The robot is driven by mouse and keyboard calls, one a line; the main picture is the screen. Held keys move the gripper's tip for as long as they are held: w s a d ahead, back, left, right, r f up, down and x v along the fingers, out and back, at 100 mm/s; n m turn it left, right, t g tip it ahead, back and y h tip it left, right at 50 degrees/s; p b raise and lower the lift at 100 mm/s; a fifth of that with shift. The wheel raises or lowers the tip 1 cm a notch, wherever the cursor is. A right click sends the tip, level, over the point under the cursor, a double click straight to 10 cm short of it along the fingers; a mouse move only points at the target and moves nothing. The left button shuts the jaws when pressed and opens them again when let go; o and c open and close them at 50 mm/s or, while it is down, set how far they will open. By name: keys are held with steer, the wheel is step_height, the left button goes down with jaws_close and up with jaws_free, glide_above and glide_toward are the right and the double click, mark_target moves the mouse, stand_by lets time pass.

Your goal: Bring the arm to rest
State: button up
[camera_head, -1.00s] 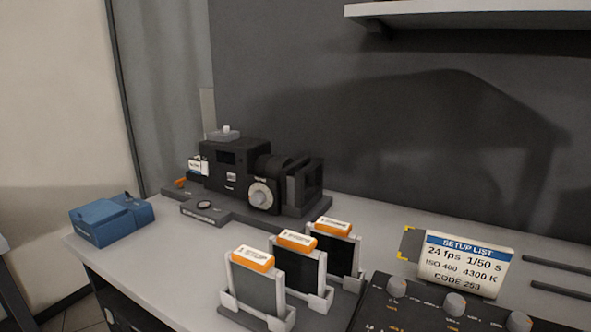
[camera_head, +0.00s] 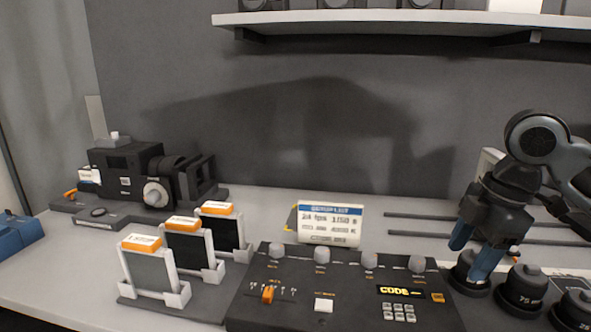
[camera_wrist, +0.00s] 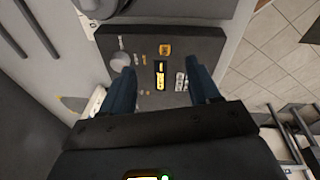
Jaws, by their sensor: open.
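My gripper (camera_head: 473,248) is at the right of the head view, pointing down above the bench near the right end of the control panel. Its two blue fingers are spread and nothing is between them. In the wrist view the open gripper (camera_wrist: 163,90) hangs over the dark control panel (camera_wrist: 205,47), with the lit display and keypad showing between and beyond the fingers. The same panel (camera_head: 290,300) stands at the front of the bench in the head view, with knobs, a slider and a lit "CODE" display.
Round black weights (camera_head: 522,290) stand at the right, close by and partly behind my gripper. A setup card (camera_head: 330,225) stands behind the panel. Three filters in a holder (camera_head: 150,270) and a camera rig (camera_head: 125,170) are at left. A shelf (camera_head: 400,22) overhangs the back.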

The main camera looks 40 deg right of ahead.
steer(key=w+a+r+m+t+y, duration=0.2)
steer(key=w+a+r+m+t, duration=0.15)
steer(key=w+a+t, duration=0.6)
steer(key=w+a+r+m+t+y, duration=0.2)
steer(key=w+a+m+t, duration=0.3)
steer(key=w+a, duration=0.9)
steer(key=s+a+f+m+h, duration=0.3)
steer(key=s+a+f+m, duration=0.1)
steer(key=s+f, duration=0.4)
steer(key=s+a+f+m+h, duration=0.3)
steer(key=s+a+f, duration=0.3)
steer(key=s, duration=0.4)
steer(key=s+d+f+n+g, duration=0.1)
steer(key=s+d+n, duration=0.1)
steer(key=s, duration=0.8)
steer(key=s+d+f+n+g+y, duration=0.1)
steer(key=s+d+n, duration=0.1)
steer(key=s, duration=0.9)
steer(key=shift+n, duration=0.65)
steer(key=shift+s+f, duration=0.1)
